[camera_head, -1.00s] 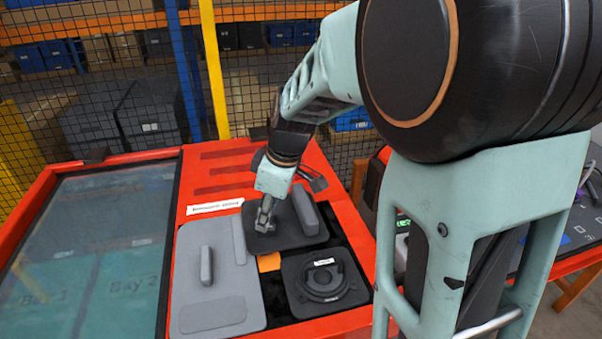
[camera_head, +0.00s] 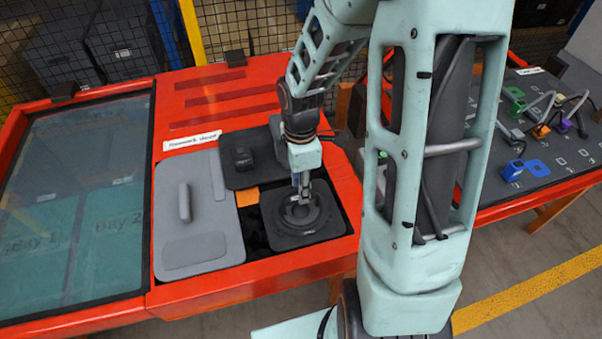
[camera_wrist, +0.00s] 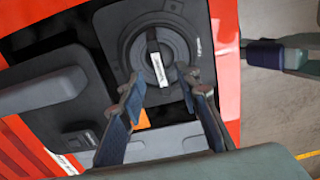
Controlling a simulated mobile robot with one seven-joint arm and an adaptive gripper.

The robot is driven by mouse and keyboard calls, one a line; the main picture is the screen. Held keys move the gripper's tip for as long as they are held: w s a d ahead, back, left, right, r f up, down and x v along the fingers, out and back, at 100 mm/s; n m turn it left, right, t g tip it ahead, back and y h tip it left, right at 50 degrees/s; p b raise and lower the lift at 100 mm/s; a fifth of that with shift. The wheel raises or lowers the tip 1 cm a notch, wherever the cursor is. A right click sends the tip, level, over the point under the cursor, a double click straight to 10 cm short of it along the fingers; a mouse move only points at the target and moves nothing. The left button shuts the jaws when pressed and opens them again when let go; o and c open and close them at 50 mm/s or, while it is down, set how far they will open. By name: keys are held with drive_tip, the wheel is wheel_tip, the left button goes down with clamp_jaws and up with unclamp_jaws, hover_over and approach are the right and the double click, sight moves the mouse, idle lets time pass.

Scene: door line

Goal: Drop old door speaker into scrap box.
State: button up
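A dark round part (camera_head: 285,222), which looks like the speaker, sits on a square dark plate at the front right of the red bench's recess. In the wrist view the round part (camera_wrist: 133,55) has a raised ring, a central bar and a small white label too small to read. My gripper (camera_head: 303,196) points down over it. In the wrist view my gripper (camera_wrist: 161,82) has its fingers apart with nothing between them. Whether a fingertip touches the part I cannot tell. No box marked as scrap is legible.
A grey lid with a handle (camera_head: 205,235) lies left of the round part, and a dark lid with a handle (camera_head: 245,178) lies behind it. A glass-topped bay panel (camera_head: 75,215) is at the left. A dark table with coloured connectors (camera_head: 540,140) is at the right.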

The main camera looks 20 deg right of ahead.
drive_tip(key=shift+f, duration=2.55)
drive_tip(key=shift+c, duration=0.4)
clamp_jaws()
drive_tip(key=shift+r+p, duration=1.1)
drive_tip(key=shift+r, duration=0.35)
wheel_tip(320, 180, up, 3)
drive_tip(key=p, duration=0.2)
drive_tip(key=shift+w+r+p, duration=0.1)
drive_tip(key=shift+r+p, duration=0.05)
drive_tip(key=shift+p, duration=0.2)
wheel_tip(320, 180, up, 10)
idle(0.6)
